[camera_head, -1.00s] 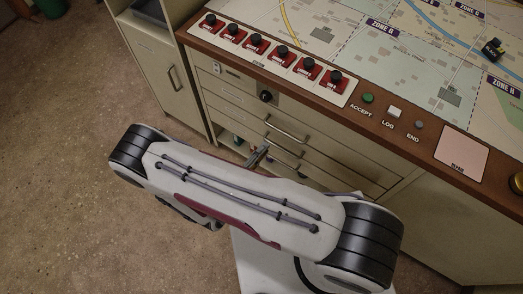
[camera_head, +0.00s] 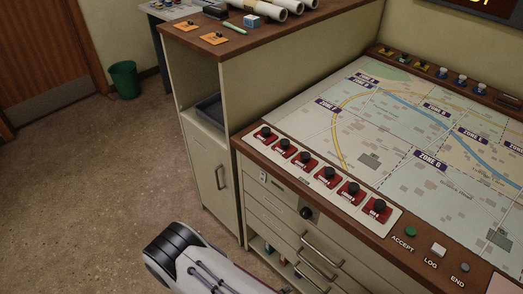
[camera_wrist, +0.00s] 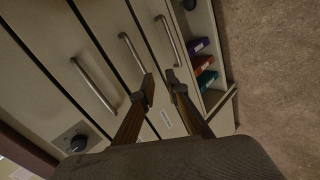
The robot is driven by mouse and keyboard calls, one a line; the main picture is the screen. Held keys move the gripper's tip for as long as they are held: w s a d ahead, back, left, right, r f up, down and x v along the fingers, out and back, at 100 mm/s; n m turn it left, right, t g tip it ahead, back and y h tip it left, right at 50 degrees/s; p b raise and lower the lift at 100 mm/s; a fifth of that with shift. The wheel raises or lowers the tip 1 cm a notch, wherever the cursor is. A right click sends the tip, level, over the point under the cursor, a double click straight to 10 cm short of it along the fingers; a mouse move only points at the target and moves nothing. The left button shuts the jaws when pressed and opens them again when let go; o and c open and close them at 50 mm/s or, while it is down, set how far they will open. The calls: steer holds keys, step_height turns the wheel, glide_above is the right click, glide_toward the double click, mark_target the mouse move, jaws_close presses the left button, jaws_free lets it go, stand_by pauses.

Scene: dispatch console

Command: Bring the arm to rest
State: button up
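My arm (camera_head: 207,268) shows only in part, low in the head view, in front of the console's drawers. My gripper is out of sight in the head view. In the wrist view my gripper (camera_wrist: 160,82) has its two fingers apart with a gap between the tips, and nothing is held there. It points toward the drawer fronts, with a metal drawer handle (camera_wrist: 132,52) just beyond the left fingertip. How far the tips are from the fronts I cannot tell.
The console's map (camera_head: 395,140) and red switch row (camera_head: 328,173) lie above the drawers. A tall cabinet (camera_head: 207,165) stands to the left. An open shelf holds purple, red and teal binders (camera_wrist: 204,80). The floor (camera_head: 90,190) at left is clear, with a green bin (camera_head: 124,80) beyond.

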steer(key=s+a+r+m+g+y, duration=0.1)
steer(key=s+a+g+y, duration=0.15)
steer(key=a, duration=0.35)
steer(key=s+a+r+m+g+y, duration=0.1)
steer(key=s+a+g+y, duration=0.15)
steer(key=a, duration=0.45)
step_height(320, 180, up, 24)
steer(key=a+g+y, duration=0.2)
steer(key=g+y, duration=0.2)
steer(key=s+d+r+m+t, duration=0.2)
steer(key=d+r+t, duration=0.1)
steer(key=d+r, duration=0.9)
steer(key=s+d+r+m+t+h, duration=0.1)
steer(key=s+d+r+m+t, duration=0.1)
steer(key=d+r, duration=1.1)
step_height(320, 180, up, 4)
steer(key=shift+s+r+m+t+h, duration=0.1)
steer(key=shift+s+m+t+h, duration=0.2)
steer(key=shift+s+t, duration=0.65)
steer(key=shift+w, duration=0.15)
